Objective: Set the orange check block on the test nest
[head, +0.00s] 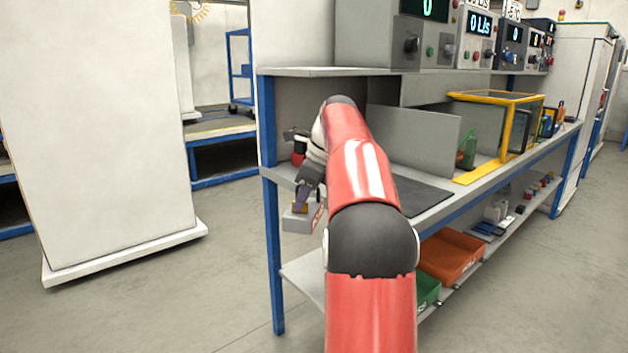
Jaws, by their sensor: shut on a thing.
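My gripper (302,197) points down beside the left end of the bench, with my red arm reaching across the view.
The workbench (430,206) has a dark mat (421,195), upright grey panels and a yellow-framed clear enclosure (505,97). An orange bin (451,257) and a green bin (428,292) stand on the lower shelf. A blue bench leg (273,255) is close to the gripper. A white cabinet (110,120) stands left, with open floor between.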

